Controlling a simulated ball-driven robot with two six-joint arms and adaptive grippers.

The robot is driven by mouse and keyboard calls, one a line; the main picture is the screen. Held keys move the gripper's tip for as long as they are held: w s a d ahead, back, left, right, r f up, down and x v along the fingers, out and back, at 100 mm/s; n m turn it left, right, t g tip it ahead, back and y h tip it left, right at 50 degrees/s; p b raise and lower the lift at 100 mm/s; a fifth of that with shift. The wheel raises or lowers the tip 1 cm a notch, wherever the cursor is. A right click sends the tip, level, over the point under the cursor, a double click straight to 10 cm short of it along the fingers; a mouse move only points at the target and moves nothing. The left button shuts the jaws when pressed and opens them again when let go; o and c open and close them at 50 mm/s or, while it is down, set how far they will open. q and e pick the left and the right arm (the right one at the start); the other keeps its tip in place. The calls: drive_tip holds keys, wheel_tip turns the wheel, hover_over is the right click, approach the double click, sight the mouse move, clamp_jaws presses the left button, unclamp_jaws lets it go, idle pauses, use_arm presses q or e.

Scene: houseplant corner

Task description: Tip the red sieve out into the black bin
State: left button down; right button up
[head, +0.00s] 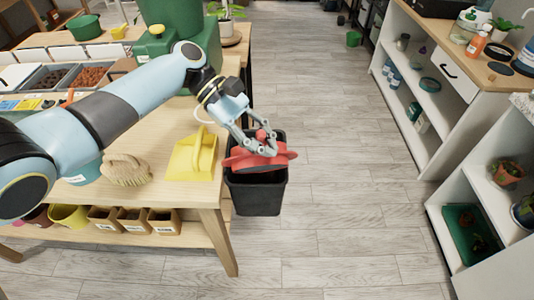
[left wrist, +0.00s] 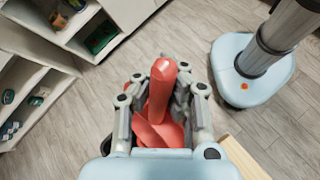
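The red sieve (head: 270,161) hangs over the mouth of the black bin (head: 258,197), which stands on the floor beside the wooden table. My left gripper (head: 261,142) is shut on the sieve by its handle. In the left wrist view, the red handle (left wrist: 161,80) stands up between the two fingers of the left gripper (left wrist: 160,102). The sieve looks tilted, but its inside is hidden, and I cannot tell whether anything is in it. The bin's inside is mostly covered by the sieve. My right gripper is not in view.
The wooden table (head: 188,208) holds a yellow dustpan (head: 193,158) and a brush (head: 126,170) close to the bin. Pots stand on its lower shelf. White shelves (head: 445,105) line the right side. The floor (head: 335,150) between is clear.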

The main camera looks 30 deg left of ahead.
use_arm(q)
drive_tip(key=shift+w+a+r+n+g+h+b, duration=0.2)
drive_tip(key=shift+w+a+b, duration=0.1)
drive_tip(key=shift+w, duration=0.1)
drive_tip(key=shift+w+a+r+n+g+h+b, duration=0.1)
drive_tip(key=shift+w+a+r+g+h+b, duration=0.1)
drive_tip(key=shift+w+a, duration=0.15)
drive_tip(key=shift+w+a+h+b, duration=0.5)
drive_tip(key=shift+w+a+b, duration=0.05)
drive_tip(key=shift+w+b, duration=0.3)
drive_tip(key=w+a+r+n+g+h+b, duration=0.1)
drive_tip(key=w+a+n+g+h+b, duration=0.1)
drive_tip(key=w+a+b, duration=0.2)
drive_tip(key=w+b, duration=0.1)
drive_tip(key=b, duration=0.2)
drive_tip(key=shift+n+h, duration=0.3)
drive_tip(key=shift+h, duration=0.1)
drive_tip(key=shift+a+r, duration=0.1)
idle(0.4)
